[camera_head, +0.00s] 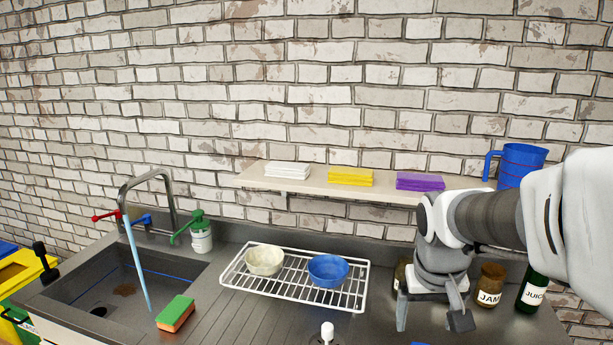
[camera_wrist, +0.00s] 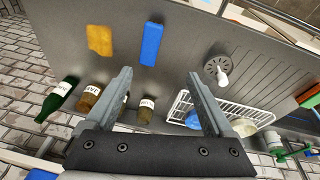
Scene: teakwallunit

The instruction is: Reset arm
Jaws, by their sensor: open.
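My gripper (camera_head: 433,312) points down over the right part of the counter, to the right of the white wire rack (camera_head: 233,283). It also shows in the wrist view (camera_wrist: 160,92), with its two fingers wide apart and nothing between them. A small jar (camera_wrist: 146,108) shows between the fingers in the wrist view, apart from them and further off. My arm comes in from the right and hides part of the shelf and the counter behind it.
A cream bowl (camera_head: 264,260) and a blue bowl (camera_head: 328,270) sit on the rack. A jam jar (camera_head: 490,286) and a green juice bottle (camera_head: 531,292) stand right of my gripper. The shelf (camera_head: 255,181) holds colored stacks and a blue jug (camera_head: 519,164). Water runs into the sink (camera_head: 75,292).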

